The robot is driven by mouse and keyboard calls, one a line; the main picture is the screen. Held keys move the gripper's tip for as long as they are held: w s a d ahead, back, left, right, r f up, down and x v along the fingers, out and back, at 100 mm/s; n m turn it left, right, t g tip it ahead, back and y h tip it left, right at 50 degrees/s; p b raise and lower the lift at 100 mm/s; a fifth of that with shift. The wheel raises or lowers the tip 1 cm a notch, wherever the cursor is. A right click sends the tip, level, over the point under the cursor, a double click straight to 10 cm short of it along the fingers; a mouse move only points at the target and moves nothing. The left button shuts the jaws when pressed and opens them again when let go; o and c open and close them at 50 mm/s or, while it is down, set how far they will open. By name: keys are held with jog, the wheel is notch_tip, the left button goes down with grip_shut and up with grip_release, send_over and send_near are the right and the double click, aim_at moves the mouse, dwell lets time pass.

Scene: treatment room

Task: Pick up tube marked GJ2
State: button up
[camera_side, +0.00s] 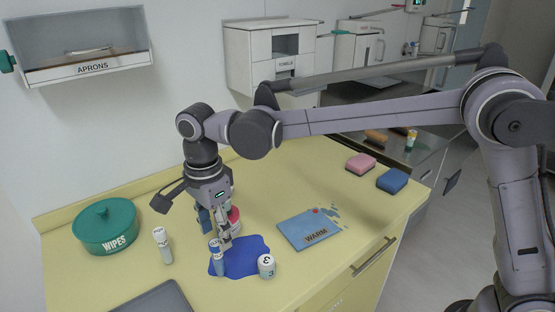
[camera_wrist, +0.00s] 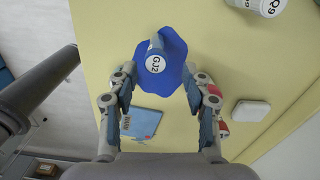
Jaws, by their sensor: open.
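The tube marked GJ2 (camera_wrist: 153,50) stands on a dark blue patch (camera_wrist: 174,48) in the wrist view, its round white label facing the camera. In the side view a blue tube with a white cap (camera_side: 217,262) stands on the blue patch (camera_side: 245,256), right under my gripper (camera_side: 225,236). In the wrist view my gripper (camera_wrist: 160,74) is open, its fingers on either side of the tube's label end. I cannot tell from these views how far the tips are above or beside the tube. Nothing is held.
A green wipes tub (camera_side: 104,228), a blue WARM pack (camera_side: 308,230) and a red object (camera_side: 234,214) are also on the yellow counter.

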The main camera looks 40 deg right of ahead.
aim_at(219, 263)
notch_tip(219, 263, down, 4)
jog(key=shift+r, duration=0.1)
jog(key=shift+s+a+f, duration=0.15)
jog(key=shift+f, duration=1.2)
jog(key=shift+s+a+f, duration=0.15)
jog(key=shift+f, duration=1.15)
jog(key=c, duration=1)
